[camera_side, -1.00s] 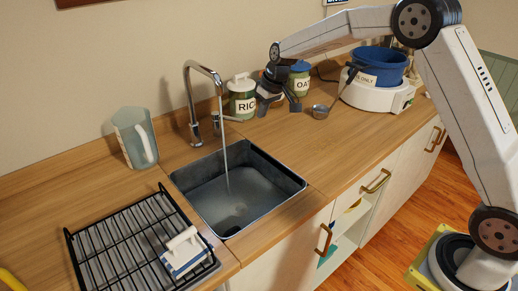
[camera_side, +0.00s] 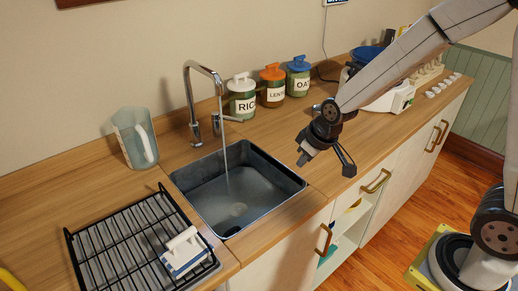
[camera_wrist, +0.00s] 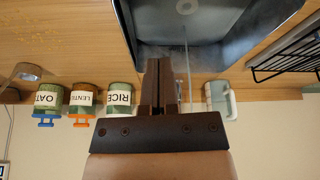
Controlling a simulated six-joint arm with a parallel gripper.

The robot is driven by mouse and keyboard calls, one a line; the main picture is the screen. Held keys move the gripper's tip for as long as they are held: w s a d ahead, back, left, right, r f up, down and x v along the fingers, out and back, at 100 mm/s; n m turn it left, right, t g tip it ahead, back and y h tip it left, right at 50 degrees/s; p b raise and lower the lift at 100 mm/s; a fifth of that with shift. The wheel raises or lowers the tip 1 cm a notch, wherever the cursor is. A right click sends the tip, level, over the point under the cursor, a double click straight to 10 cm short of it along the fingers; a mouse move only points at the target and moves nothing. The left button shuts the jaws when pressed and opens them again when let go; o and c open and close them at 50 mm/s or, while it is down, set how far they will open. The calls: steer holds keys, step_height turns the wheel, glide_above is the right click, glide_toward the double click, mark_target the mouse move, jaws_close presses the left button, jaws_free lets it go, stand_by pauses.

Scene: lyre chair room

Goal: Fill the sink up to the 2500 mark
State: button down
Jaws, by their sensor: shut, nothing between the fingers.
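The dark metal sink (camera_side: 275,172) is set in the wooden counter and holds some cloudy water (camera_side: 250,192). A thin stream (camera_side: 223,130) runs into it from the tall chrome faucet (camera_side: 189,100), whose side lever (camera_side: 233,119) points right. I cannot read a 2500 mark on the sink. My gripper (camera_side: 326,158) is above the counter, right of the sink and apart from the faucet. In the wrist view my gripper's fingers (camera_wrist: 161,66) are together and empty, with the sink (camera_wrist: 123,18) beyond and the stream (camera_wrist: 187,55) just right of them.
A clear jug (camera_side: 135,138) stands left of the faucet. A black dish rack (camera_side: 110,222) holds a white-handled item (camera_side: 184,250). Jars marked rice (camera_side: 242,104), lentils (camera_side: 272,94) and oats (camera_side: 299,84) stand by the wall.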

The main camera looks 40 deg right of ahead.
steer(key=w+a+f+n+t+h, duration=0.2)
steer(key=w+n+t, duration=0.2)
steer(key=w, duration=0.2)
steer(key=w+a+f+n+t+h, duration=0.3)
steer(key=w+n+t, duration=0.1)
steer(key=w, duration=0.3)
steer(key=w+a+f+n+t+h, duration=0.3)
steer(key=w+n+t, duration=0.2)
steer(key=w, duration=0.2)
steer(key=shift+t, duration=0.3)
steer(key=shift+w+d, duration=0.1)
steer(key=shift+w, duration=0.05)
glide_toward(228, 118)
steer(key=w+a, duration=0.1)
steer(key=w, duration=0.3)
steer(key=shift+w+d+r, duration=0.1)
steer(key=shift+w+d, duration=0.3)
steer(key=shift+d, duration=0.4)
steer(key=shift+w+d+r, duration=0.1)
steer(key=shift+w+d, duration=0.25)
steer(key=shift+d, duration=0.5)
